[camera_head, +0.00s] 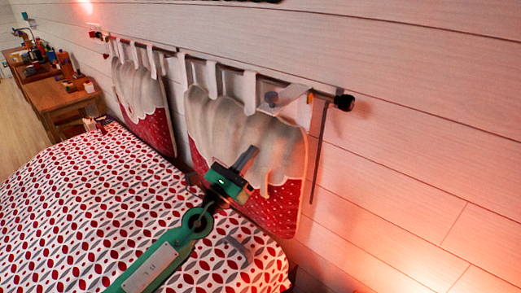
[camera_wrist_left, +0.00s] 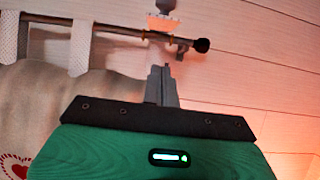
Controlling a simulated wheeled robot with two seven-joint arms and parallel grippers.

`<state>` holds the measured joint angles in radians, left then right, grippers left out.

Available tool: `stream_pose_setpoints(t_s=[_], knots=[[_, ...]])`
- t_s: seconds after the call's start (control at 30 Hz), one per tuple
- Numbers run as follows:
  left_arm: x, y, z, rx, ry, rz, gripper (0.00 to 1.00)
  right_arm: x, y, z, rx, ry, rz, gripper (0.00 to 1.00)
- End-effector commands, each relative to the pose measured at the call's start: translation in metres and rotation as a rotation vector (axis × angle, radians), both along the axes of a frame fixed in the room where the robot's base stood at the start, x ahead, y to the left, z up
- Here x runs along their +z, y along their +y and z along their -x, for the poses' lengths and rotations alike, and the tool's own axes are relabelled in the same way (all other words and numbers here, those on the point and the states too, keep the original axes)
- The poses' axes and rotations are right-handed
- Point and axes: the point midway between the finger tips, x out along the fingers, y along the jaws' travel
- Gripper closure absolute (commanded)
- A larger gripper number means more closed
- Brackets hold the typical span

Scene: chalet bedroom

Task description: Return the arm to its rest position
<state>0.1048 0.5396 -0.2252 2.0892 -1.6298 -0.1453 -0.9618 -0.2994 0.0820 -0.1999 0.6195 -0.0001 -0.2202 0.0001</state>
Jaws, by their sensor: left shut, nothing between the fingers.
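My left gripper (camera_head: 246,158) is on a green arm that comes in from the lower left in the head view. It is raised above the bed, in front of the hanging headboard cushion (camera_head: 240,135). Its fingers are shut and empty. They also show together in the left wrist view (camera_wrist_left: 162,84), pointing toward the wall and the rod. I cannot tell the exact gap between the fingers and the cushion. My right gripper is not in view.
The bed (camera_head: 90,210) has a red, grey and white patterned cover. A rod (camera_head: 325,97) with a dark end knob carries the cushions along the plank wall (camera_head: 420,120); it also shows in the left wrist view (camera_wrist_left: 110,30). A wooden desk (camera_head: 60,95) stands at the far left.

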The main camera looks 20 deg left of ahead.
Motion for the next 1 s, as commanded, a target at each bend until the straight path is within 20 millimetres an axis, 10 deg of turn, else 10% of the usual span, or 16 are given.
stream_pose_setpoints(t_s=[0.37,0.57,0.77,1.0], knots=[[-0.007,0.006,0.016,0.0,0.001,0.009,1.0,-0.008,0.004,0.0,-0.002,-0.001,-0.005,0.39],[-0.018,0.022,0.029,-0.015,0.076,0.333,1.0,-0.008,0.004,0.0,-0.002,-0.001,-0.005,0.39],[-0.079,0.065,0.06,0.033,0.259,1.075,1.0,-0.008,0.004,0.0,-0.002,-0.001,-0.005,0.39],[-0.201,0.079,0.128,0.283,0.475,1.939,1.0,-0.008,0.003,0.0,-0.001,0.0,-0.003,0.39]])
